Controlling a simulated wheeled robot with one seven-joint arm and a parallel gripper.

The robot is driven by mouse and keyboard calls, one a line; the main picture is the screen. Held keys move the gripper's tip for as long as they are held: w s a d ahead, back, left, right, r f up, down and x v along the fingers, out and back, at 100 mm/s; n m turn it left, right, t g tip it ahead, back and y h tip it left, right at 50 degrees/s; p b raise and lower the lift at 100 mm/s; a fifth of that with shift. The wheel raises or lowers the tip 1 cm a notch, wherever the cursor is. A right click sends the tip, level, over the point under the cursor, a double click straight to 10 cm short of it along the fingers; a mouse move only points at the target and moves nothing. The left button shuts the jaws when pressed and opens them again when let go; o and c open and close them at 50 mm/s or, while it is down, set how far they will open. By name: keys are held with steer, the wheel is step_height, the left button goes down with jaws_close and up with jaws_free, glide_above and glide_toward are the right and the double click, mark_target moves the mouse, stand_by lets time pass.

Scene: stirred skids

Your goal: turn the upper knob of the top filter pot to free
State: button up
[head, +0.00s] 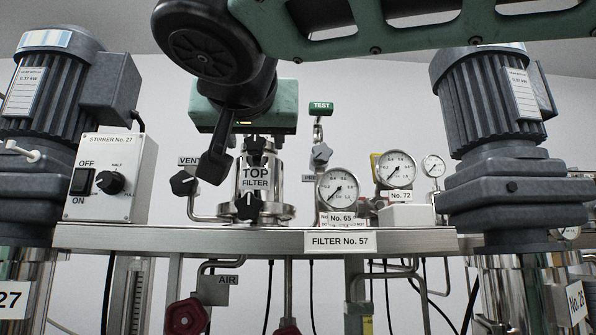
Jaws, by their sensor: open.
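The top filter pot (274,183) is a shiny steel cylinder labelled TOP FILTER, standing on the steel shelf. Its upper knob (256,146) is black and lobed, above the label. A similar lower knob (249,205) sits below the label. My gripper (217,166) hangs from above, its dark fingers just left of the pot in the picture. It is open, with nothing seen between the fingers, and appears apart from the upper knob. The fingers largely overlap. The green hand hides the pot's top.
A VENT knob (183,183) is close left of my fingers. Gauges (338,189) and a TEST valve (321,153) stand right of the pot. Large motors (494,110) flank both sides. The stirrer switch box (112,178) is at left. The shelf edge (200,239) runs below.

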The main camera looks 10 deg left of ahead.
steer(key=c, duration=1)
steer(key=shift+n, duration=0.3)
steer(key=n+b, duration=0.1)
steer(key=n, duration=0.7)
steer(key=shift+a+n+b, duration=0.1)
steer(key=shift+n+b, duration=0.2)
steer(key=n, duration=0.3)
steer(key=shift+n+p, duration=0.3)
steer(key=n+p, duration=0.1)
steer(key=n, duration=0.2)
steer(key=shift+n, duration=0.3)
steer(key=n, duration=0.1)
steer(key=n+p, duration=0.1)
steer(key=n, duration=0.3)
steer(key=shift+f+p, duration=0.25)
steer(key=shift+p, duration=0.15)
steer(key=shift+n, duration=0.4)
